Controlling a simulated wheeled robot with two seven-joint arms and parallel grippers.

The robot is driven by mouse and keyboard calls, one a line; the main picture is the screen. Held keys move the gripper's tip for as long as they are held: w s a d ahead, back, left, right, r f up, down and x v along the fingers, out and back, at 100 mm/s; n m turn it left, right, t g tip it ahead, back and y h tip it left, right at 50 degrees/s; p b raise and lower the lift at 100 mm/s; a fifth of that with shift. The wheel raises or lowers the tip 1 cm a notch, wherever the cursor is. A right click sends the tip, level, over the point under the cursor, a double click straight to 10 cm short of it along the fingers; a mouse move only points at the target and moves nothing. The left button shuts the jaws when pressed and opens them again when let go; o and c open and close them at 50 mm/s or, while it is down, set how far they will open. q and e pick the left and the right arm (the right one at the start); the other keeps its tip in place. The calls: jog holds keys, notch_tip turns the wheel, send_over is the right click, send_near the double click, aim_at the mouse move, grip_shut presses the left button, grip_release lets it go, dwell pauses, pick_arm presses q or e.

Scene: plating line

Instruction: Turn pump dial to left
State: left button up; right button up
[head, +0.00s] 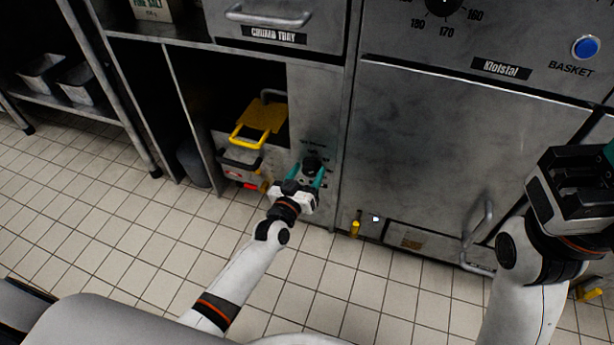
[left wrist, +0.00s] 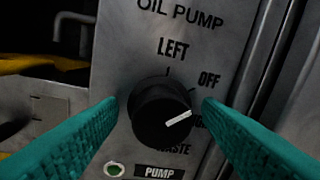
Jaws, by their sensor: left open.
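The pump dial (left wrist: 160,110) is a black round knob with a white pointer line on a grey panel marked OIL PUMP. In the left wrist view its pointer aims right and slightly up, below the OFF label. The LEFT label (left wrist: 172,48) is above the knob. In the head view the dial (head: 312,165) is low on the cabinet front. My left gripper (head: 306,177) is open, its teal fingers on either side of the knob; I cannot tell whether they touch it. My right gripper (head: 578,185) is raised at the right; its jaws are unclear.
A yellow-handled part (head: 260,118) sits in an open bay left of the dial. A yellow valve (head: 355,226) is low to the right. A large grey fryer door (head: 430,150) has a handle (head: 480,225). Tiled floor is clear at the left.

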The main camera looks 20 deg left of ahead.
pick_arm(q)
jog(key=shift+w, duration=0.1)
jog(key=c, duration=0.8)
jog(key=shift+c, duration=0.2)
